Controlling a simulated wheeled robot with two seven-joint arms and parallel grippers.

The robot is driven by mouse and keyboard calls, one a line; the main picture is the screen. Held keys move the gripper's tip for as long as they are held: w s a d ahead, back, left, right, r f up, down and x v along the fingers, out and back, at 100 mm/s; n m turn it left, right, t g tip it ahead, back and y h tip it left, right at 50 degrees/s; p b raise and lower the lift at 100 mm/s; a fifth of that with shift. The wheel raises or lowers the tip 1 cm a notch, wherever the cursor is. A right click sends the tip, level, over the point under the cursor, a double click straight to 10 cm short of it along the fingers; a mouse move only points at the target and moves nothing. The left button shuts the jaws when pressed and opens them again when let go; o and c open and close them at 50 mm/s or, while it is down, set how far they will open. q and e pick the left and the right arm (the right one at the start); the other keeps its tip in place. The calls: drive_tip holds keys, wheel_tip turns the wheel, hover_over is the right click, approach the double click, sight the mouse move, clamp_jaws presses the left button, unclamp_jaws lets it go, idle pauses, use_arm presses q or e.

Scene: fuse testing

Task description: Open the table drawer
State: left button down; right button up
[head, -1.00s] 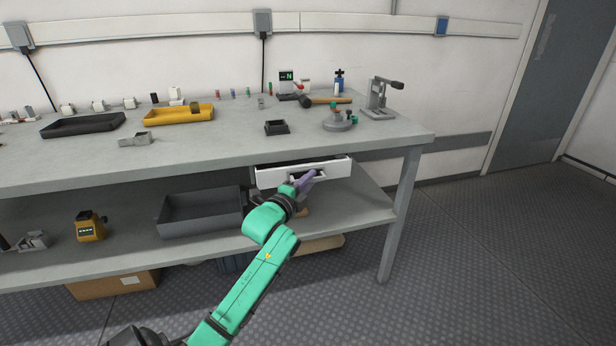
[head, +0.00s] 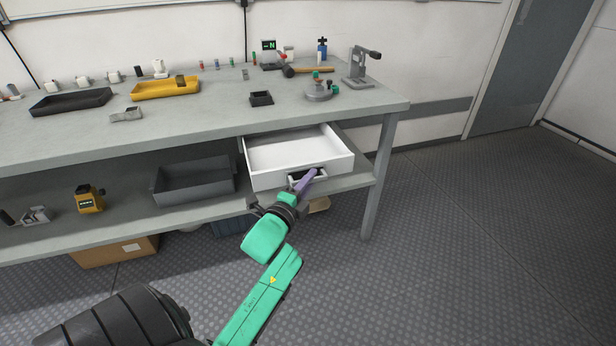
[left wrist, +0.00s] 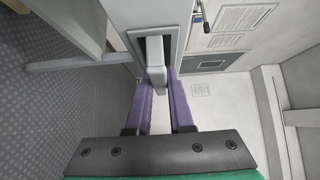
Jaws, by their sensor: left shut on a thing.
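The white table drawer (head: 275,178) hangs under the right part of the grey tabletop. It is pulled well out, and its inside looks empty. Its handle (head: 294,184) sits in a dark recess on the front face. My left gripper (head: 313,174), with purple fingers, is at the handle. In the left wrist view my left gripper (left wrist: 160,97) has one finger on each side of the pale handle (left wrist: 157,78) and is shut on it. My right gripper does not show.
The workbench top (head: 205,125) carries a black tray (head: 70,103), a yellow tray (head: 165,92), a hammer (head: 310,71) and a grey press (head: 360,70). A dark bin (head: 193,182) stands on the lower shelf, left of the drawer. The floor (head: 480,230) at right is clear.

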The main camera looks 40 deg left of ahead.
use_arm(q)
drive_tip(key=c, duration=0.8)
unclamp_jaws()
drive_tip(key=shift+s, duration=0.1)
drive_tip(key=s+d, duration=0.2)
drive_tip(key=s, duration=1.2)
drive_tip(key=shift+d, duration=0.25)
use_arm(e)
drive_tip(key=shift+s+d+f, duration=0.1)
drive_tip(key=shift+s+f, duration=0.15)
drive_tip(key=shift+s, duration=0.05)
